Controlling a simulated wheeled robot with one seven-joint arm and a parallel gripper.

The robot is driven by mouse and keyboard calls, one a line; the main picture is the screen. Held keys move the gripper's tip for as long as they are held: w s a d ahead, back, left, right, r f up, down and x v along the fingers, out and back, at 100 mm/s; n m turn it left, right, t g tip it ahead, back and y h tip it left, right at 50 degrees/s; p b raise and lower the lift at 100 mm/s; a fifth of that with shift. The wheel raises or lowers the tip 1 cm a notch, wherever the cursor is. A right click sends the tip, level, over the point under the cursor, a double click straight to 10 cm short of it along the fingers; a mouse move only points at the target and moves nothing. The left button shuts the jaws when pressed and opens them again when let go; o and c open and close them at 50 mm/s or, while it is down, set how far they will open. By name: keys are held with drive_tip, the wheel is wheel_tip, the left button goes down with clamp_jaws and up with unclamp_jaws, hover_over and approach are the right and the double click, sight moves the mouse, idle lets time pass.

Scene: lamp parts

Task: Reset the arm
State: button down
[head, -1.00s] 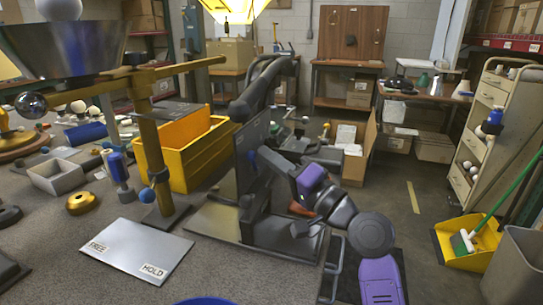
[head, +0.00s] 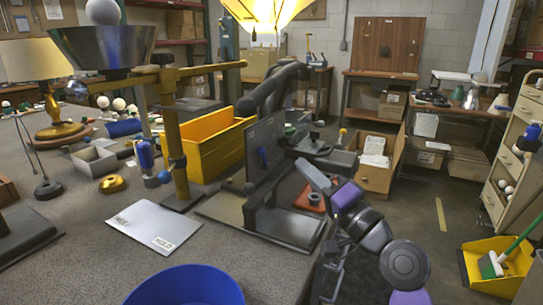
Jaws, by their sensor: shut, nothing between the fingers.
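My arm rises from the bottom right of the head view in dark grey and purple sections. It reaches up and left beside the black upright plate. The pale grey far end, with my gripper (head: 311,174), is in front of that plate, above the floor side of the bench. Its fingers are small and hard to make out; they look shut with nothing held. No object appears carried by the arm. The black plate (head: 262,155) stands on a flat base at the bench's right end.
A blue bowl (head: 186,287) is at the bottom edge. A FREE/HOLD sheet (head: 155,226) lies on the grey bench, with a brass post (head: 175,150) behind it. A yellow bin (head: 215,148) and a lamp (head: 40,62) stand farther back. Floor shows at right, beside a cart (head: 512,150).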

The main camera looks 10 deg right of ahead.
drive_tip(key=s+d+t+h, duration=0.1)
drive_tip(key=s+d+f+h, duration=0.1)
drive_tip(key=d+h, duration=0.1)
drive_tip(key=d+t+h, duration=0.1)
drive_tip(key=shift+s+d+f+t+h, duration=0.15)
drive_tip(key=shift+s+d+t+h, duration=0.15)
drive_tip(key=shift+s, duration=0.1)
drive_tip(key=s+d+f+n+h, duration=0.1)
drive_tip(key=s+f+h, duration=0.2)
drive_tip(key=s+f, duration=0.35)
drive_tip(key=s+d+f+h, duration=0.2)
drive_tip(key=s+f, duration=0.4)
drive_tip(key=s, duration=0.2)
drive_tip(key=s+a+f+n+g, duration=0.15)
drive_tip(key=s+f, duration=0.25)
drive_tip(key=s, duration=0.7)
drive_tip(key=s+a+f+n+g, duration=0.1)
drive_tip(key=s+f+n+g, duration=0.2)
drive_tip(key=s, duration=0.7)
drive_tip(key=s+a+f+n+g, duration=0.15)
drive_tip(key=s+f, duration=0.25)
drive_tip(key=s, duration=0.7)
wheel_tip(320, 180, up, 21)
drive_tip(key=p, duration=2)
drive_tip(key=shift+d+f+g+p, duration=0.15)
drive_tip(key=shift+d+g+p, duration=0.2)
drive_tip(key=shift+d, duration=0.1)
